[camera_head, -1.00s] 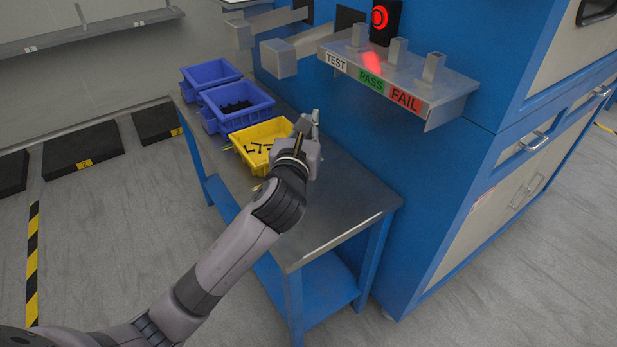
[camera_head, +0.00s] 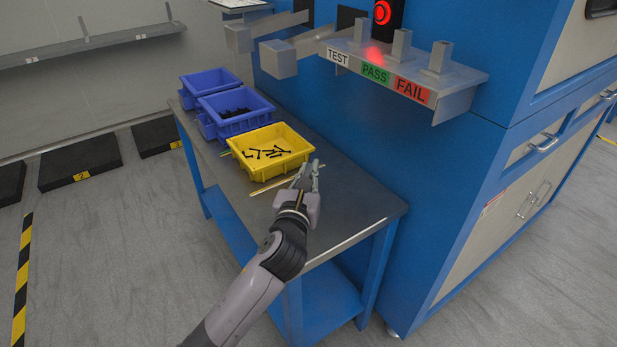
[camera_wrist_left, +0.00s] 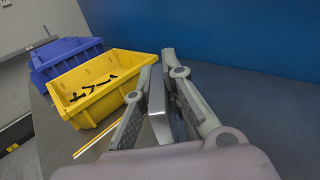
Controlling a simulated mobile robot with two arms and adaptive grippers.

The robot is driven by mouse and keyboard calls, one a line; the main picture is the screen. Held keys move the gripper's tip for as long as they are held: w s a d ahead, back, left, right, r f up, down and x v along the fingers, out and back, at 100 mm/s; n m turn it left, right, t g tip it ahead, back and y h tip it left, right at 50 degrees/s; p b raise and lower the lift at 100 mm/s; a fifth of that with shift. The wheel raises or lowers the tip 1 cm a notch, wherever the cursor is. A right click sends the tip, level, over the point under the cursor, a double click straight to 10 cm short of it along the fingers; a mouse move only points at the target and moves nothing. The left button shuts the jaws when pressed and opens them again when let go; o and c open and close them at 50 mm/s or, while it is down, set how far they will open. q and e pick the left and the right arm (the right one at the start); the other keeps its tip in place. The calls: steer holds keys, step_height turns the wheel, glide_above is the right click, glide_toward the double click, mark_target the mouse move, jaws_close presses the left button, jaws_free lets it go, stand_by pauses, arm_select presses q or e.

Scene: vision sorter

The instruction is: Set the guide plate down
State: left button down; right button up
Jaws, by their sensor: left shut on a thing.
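The fingers hide part of the plate. I cannot tell whether it touches the bench top. My right gripper is in neither view.
The yellow bin holds several dark bolts. Two blue bins (camera_head: 237,123) stand behind it. The blue machine (camera_head: 440,150) rises along the bench's right side, with a TEST/PASS/FAIL shelf (camera_head: 460,75) overhanging. The bench's near right end is clear.

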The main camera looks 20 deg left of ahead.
arm_select(q)
steer(key=shift+r, duration=0.1)
steer(key=c, duration=2.1)
jaws_free()
steer(key=o, duration=0.4)
